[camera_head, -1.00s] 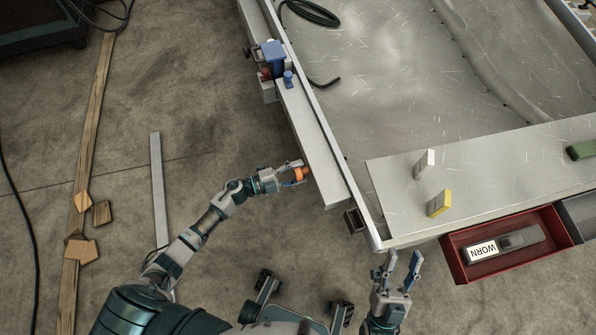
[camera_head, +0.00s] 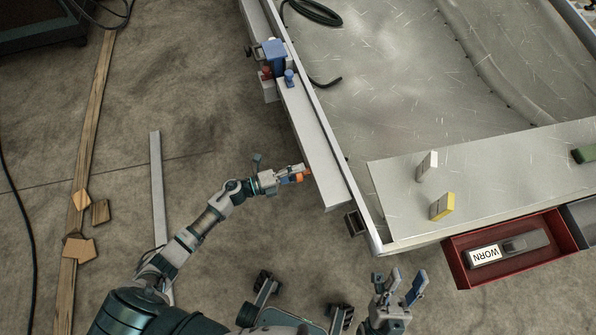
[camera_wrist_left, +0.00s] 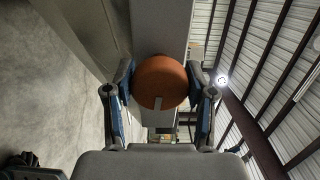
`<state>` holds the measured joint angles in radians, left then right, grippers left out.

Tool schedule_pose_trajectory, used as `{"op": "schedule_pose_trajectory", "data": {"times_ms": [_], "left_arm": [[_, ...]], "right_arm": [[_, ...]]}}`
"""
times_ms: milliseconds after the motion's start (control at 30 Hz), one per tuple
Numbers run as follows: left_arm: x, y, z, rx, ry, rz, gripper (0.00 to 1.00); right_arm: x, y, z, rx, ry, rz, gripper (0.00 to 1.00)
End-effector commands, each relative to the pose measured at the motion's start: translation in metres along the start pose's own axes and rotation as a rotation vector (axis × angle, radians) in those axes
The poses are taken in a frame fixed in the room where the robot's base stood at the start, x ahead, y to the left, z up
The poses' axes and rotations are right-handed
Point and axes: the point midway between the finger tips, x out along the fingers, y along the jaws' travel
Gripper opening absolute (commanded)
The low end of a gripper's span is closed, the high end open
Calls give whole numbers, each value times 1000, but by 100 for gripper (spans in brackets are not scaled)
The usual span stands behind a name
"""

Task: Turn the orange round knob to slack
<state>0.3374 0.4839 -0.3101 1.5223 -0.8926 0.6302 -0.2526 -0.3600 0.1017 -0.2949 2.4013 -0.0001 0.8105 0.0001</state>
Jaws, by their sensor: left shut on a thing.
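The orange round knob (camera_wrist_left: 161,82) sits between the two fingers of my left gripper (camera_wrist_left: 160,100) in the left wrist view, with a pale mark at its lower middle. My left gripper is shut on it. In the head view the knob (camera_head: 299,178) shows as a small orange patch at the fingertips of my left gripper (camera_head: 297,174), beside the long grey rail (camera_head: 318,158). The fingers hide part of it there. My right gripper (camera_head: 405,280) is open and empty below the corner of the metal bench.
A blue clamp-like block (camera_head: 273,55) stands further up the rail. A white block (camera_head: 427,165) and a yellow block (camera_head: 442,206) stand on the metal plate (camera_head: 480,180). A red tray (camera_head: 466,272) holds a tool labelled WORN.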

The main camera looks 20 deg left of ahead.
Motion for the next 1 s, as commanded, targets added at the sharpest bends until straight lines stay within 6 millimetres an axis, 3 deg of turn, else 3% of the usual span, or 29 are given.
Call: {"op": "schedule_pose_trajectory", "data": {"times_ms": [33, 367, 400, 500, 833, 1000], "left_arm": [[-2, 8, -3, 1, 4, 14, 20], [-3, 9, -3, 2, 5, 16, 20], [-3, 9, -4, 2, 5, 16, 60], [-2, 9, -3, 2, 4, 15, 80], [-3, 3, -2, 4, 2, 6, 80], [-25, 4, -1, 3, 1, 9, 80]], "right_arm": [[-1, 0, 1, 0, 0, 0, 40], [-1, 0, 0, 0, 2, 0, 40], [-1, 0, 0, 0, 2, 0, 40], [0, 0, 0, 0, 3, 0, 40], [1, 0, -3, -3, 12, 1, 40], [1, 0, -3, -2, 9, 0, 40]]}}
